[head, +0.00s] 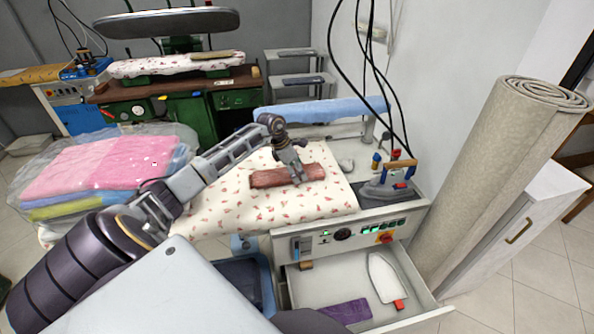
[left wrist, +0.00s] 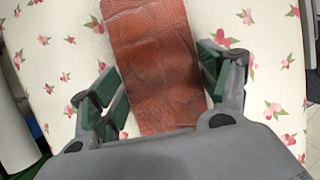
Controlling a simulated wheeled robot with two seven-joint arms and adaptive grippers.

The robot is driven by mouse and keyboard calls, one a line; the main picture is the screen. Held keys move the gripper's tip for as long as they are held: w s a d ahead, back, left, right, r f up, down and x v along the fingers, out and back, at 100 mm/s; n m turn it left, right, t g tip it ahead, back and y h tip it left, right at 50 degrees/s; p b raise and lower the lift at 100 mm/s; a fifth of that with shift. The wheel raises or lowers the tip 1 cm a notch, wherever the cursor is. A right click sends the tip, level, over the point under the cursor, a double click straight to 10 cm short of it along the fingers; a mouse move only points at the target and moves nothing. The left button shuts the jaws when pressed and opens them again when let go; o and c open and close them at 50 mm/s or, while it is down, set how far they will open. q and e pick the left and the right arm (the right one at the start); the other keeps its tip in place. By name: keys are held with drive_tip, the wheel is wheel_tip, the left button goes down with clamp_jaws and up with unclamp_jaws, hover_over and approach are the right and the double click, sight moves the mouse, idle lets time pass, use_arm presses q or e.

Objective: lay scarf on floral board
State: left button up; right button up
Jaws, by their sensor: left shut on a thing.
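The reddish-brown scarf (head: 288,176), a flat folded strip with a leathery look, lies across the floral board (head: 235,212), which is cream with small red flowers. My left gripper (head: 297,178) reaches down over the scarf's middle and is shut on it. In the left wrist view the scarf (left wrist: 150,60) runs between the two green-padded fingers of my left gripper (left wrist: 158,85), with the floral cloth (left wrist: 60,50) on both sides. Part of the scarf is hidden by the gripper. My right gripper is not in view.
An iron (head: 385,190) stands at the board's right end. A blue padded arm (head: 320,108) runs behind the board. An open drawer (head: 335,283) below holds a purple cloth (head: 345,311). Wrapped folded laundry (head: 100,165) lies left; a rolled carpet (head: 490,180) leans right.

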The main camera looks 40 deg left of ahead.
sight(285, 174)
use_arm(q)
drive_tip(key=o, duration=1)
drive_tip(key=shift+o, duration=0.3)
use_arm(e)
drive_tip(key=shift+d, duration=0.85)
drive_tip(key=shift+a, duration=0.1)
use_arm(q)
drive_tip(key=shift+r, duration=0.15)
drive_tip(key=shift+s+a+r, duration=0.15)
drive_tip(key=shift+a+r, duration=0.05)
drive_tip(key=shift+r, duration=0.3)
drive_tip(key=b+v, duration=0.1)
drive_tip(key=v, duration=0.9)
drive_tip(key=shift+r, duration=0.4)
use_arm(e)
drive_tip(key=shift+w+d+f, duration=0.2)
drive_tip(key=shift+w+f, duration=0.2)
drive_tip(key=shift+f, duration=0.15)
